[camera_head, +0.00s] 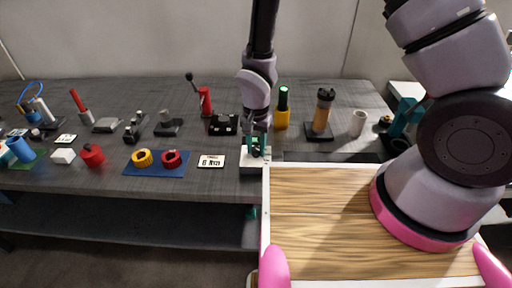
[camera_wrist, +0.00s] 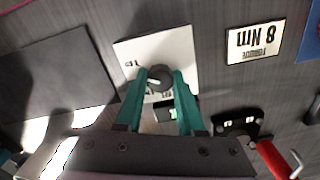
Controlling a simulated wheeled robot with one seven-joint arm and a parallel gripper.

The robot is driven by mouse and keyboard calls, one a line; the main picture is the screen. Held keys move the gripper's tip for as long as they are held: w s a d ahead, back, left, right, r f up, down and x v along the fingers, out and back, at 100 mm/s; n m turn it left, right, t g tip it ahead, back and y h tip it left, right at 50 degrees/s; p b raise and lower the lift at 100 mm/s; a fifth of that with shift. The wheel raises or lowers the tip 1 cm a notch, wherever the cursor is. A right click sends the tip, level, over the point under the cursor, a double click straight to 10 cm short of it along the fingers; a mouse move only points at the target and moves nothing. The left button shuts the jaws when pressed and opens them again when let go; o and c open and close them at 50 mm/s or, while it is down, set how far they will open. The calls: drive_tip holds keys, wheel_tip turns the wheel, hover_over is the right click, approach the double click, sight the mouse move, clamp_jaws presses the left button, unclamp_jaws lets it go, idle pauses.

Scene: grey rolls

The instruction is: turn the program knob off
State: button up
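The program knob (camera_wrist: 158,78) is a dark round knob with a pale mark on its face, on a white panel (camera_wrist: 190,45) with small lettering. The white unit (camera_head: 248,167) stands at the front edge of the grey table in the head view. My gripper (camera_wrist: 160,75) has its two teal fingers on either side of the knob, very close to it. I cannot tell whether they touch it. A small green-lit display (camera_wrist: 172,113) shows between the fingers. In the head view my gripper (camera_head: 256,148) is over the unit and hides the knob.
A black box (camera_head: 222,125) and a yellow bottle (camera_head: 282,118) stand behind. A wooden board (camera_head: 320,215) is at right front.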

clamp_jaws()
drive_tip(key=shift+n, duration=0.3)
drive_tip(key=n, duration=1.1)
drive_tip(key=shift+n, duration=0.3)
drive_tip(key=n, duration=0.6)
drive_tip(key=shift+n, duration=2.8)
